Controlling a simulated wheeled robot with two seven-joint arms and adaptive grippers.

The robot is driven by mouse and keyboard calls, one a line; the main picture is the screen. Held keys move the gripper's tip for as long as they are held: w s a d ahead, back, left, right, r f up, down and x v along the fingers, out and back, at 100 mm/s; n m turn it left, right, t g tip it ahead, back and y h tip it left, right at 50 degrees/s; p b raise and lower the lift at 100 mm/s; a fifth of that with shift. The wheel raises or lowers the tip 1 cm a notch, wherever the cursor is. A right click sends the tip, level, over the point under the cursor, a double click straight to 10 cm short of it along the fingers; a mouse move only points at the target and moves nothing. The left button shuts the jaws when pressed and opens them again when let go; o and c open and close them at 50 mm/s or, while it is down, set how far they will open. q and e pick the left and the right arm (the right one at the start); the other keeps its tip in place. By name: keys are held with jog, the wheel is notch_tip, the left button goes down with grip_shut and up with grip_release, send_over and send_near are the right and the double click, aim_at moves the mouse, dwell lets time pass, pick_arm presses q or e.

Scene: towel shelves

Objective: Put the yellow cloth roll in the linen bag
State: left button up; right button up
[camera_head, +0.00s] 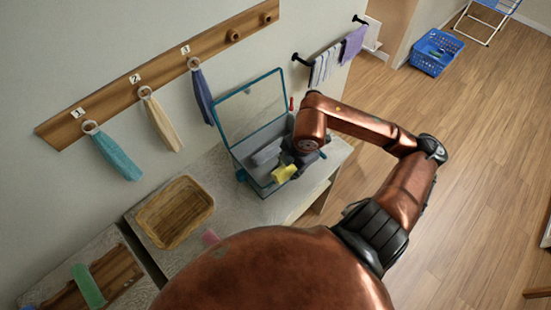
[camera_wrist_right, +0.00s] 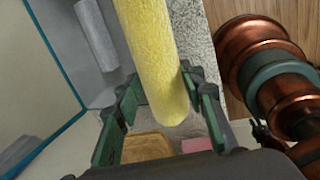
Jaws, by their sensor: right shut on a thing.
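The yellow cloth roll (camera_head: 284,173) is in my right gripper (camera_head: 297,160), seen against the right part of an open grey case with teal edges (camera_head: 262,190). This case may be the linen bag; no other bag shows. In the right wrist view, the yellow roll (camera_wrist_right: 155,55) stands lengthwise between the two fingers of the right gripper (camera_wrist_right: 165,100), which are shut on it. A grey roll (camera_head: 267,152) lies inside the case, and it also shows in the right wrist view (camera_wrist_right: 97,35). How high the yellow roll is above the case is unclear. My left gripper is out of view.
The case's lid (camera_head: 250,108) stands open against the wall. A wicker basket (camera_head: 175,211) sits to its left on the grey top, with a pink roll (camera_head: 211,237) near it. A green roll (camera_head: 88,285) lies in a wooden tray. Towels hang from a peg rail (camera_head: 160,75).

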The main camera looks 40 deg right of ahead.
jog(key=w+d+f, duration=0.1)
jog(key=w+f, duration=0.3)
jog(key=w+d+f+p, duration=0.1)
jog(key=w+f, duration=0.3)
jog(key=w+d+f+p, duration=0.1)
jog(key=w+d+f, duration=0.1)
jog(key=w+f, duration=0.2)
jog(key=shift+w+f, duration=0.25)
jog(key=shift+f, duration=0.1)
jog(key=shift+s+f+b, duration=0.15)
jog(key=shift+f+b, duration=0.3)
jog(key=shift+f, duration=0.15)
jog(key=o, duration=1.2)
jog(key=shift+f, duration=0.15)
jog(key=shift+c, duration=0.2)
